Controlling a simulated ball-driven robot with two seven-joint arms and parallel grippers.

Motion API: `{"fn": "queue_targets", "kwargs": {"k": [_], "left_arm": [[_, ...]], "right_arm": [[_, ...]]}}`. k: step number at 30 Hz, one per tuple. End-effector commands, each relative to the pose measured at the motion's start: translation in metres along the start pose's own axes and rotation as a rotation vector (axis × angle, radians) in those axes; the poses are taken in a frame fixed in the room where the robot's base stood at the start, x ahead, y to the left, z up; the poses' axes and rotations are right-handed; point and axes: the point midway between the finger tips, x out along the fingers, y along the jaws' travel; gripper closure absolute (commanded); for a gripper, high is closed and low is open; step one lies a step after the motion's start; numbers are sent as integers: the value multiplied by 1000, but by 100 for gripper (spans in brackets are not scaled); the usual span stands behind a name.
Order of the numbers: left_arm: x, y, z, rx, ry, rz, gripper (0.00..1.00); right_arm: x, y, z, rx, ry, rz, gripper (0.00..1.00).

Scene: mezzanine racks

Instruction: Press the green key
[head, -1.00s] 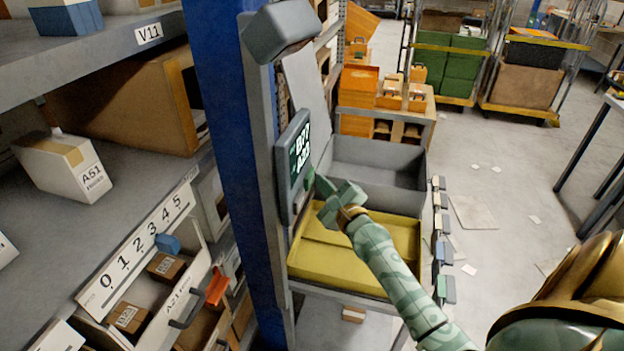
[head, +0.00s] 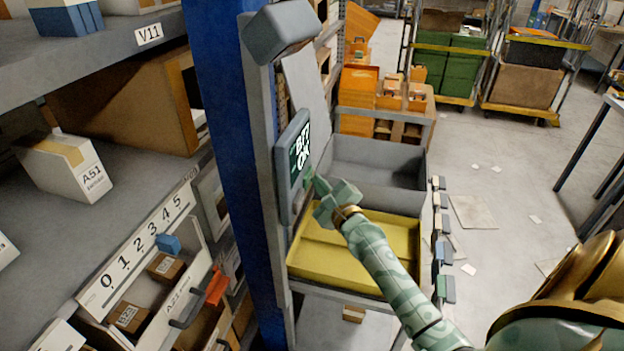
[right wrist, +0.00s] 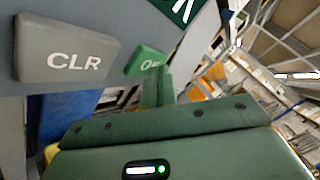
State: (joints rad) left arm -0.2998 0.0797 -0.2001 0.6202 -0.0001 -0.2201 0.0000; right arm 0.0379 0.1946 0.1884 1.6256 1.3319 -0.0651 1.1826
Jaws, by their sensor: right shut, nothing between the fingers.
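The green key (right wrist: 147,61), marked with a partly covered "OK", shows in the right wrist view beside a grey key (right wrist: 72,61) marked CLR. Both sit on a grey panel whose screen (head: 302,146) shows white text on dark green, its lower line reading OK. My right gripper (head: 312,182) is shut and empty at the panel's lower edge. In the right wrist view its fingertips (right wrist: 158,80) are at the green key and cover part of it; whether they touch is hard to tell. My left gripper is not in view.
The panel hangs on a grey post beside a blue upright (head: 225,120). A yellow tray (head: 340,262) and a grey bin (head: 370,180) lie below and behind my right gripper. Shelves with boxes fill the left. Open floor (head: 510,210) lies to the right.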

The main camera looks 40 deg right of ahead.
Motion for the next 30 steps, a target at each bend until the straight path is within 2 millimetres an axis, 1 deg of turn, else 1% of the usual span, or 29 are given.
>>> {"fn": "queue_targets", "kwargs": {"k": [8,18,30], "left_arm": [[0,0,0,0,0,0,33],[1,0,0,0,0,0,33],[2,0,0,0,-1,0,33]], "right_arm": [[-1,-1,0,0,-1,0,100],[-12,-8,-9,0,0,0,100],[-16,-11,-12,-1,1,0,100]]}}
